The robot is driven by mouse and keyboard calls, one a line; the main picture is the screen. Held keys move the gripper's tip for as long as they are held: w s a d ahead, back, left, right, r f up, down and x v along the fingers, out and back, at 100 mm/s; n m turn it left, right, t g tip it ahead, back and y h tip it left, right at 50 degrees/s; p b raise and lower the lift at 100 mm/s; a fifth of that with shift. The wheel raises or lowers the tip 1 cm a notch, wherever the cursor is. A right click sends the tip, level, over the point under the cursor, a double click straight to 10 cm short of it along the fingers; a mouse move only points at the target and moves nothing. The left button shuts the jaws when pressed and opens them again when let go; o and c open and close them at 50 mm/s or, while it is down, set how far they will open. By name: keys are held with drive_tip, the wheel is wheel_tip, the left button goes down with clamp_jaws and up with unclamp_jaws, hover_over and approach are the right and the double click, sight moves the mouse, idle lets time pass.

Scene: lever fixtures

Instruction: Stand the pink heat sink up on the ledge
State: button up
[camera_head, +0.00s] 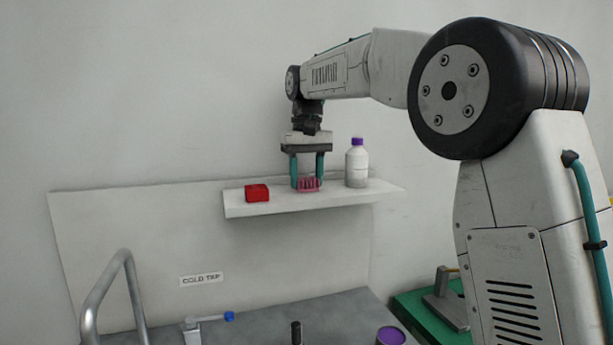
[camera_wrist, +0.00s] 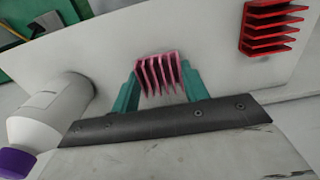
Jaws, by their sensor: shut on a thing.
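The pink heat sink (camera_head: 309,185) is at the white ledge (camera_head: 285,204), between the red block and the bottle. My gripper (camera_head: 307,182) points down over the ledge, with its teal fingers on either side of the heat sink. In the wrist view the pink heat sink (camera_wrist: 160,73) sits between the two teal fingertips (camera_wrist: 160,85), its fins facing the camera. The gripper is shut on it. Whether its underside touches the ledge (camera_wrist: 215,50) cannot be told.
A red finned heat sink (camera_head: 257,193) lies on the ledge to the left, and also shows in the wrist view (camera_wrist: 270,27). A white bottle with a purple cap (camera_head: 357,165) stands close on the right. A metal tap (camera_head: 125,275) and a counter (camera_head: 270,318) are below.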

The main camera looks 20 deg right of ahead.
sight(307, 179)
drive_tip(key=shift+f, duration=0.1)
drive_tip(key=o, duration=1)
wheel_tip(307, 179, up, 12)
drive_tip(key=f, duration=0.1)
drive_tip(key=s+d, duration=0.1)
drive_tip(key=s, duration=0.8)
drive_tip(key=shift+t, duration=0.7)
drive_tip(key=s+d+f, duration=0.1)
drive_tip(key=s+f, duration=0.8)
drive_tip(key=s, duration=0.1)
drive_tip(key=s+f, duration=0.8)
drive_tip(key=s, duration=0.3)
drive_tip(key=s+d+f, duration=0.1)
drive_tip(key=s+f, duration=0.8)
drive_tip(key=s, duration=0.1)
drive_tip(key=shift+s+d+f, duration=0.25)
drive_tip(key=shift+d+f, duration=0.05)
drive_tip(key=shift+d, duration=0.05)
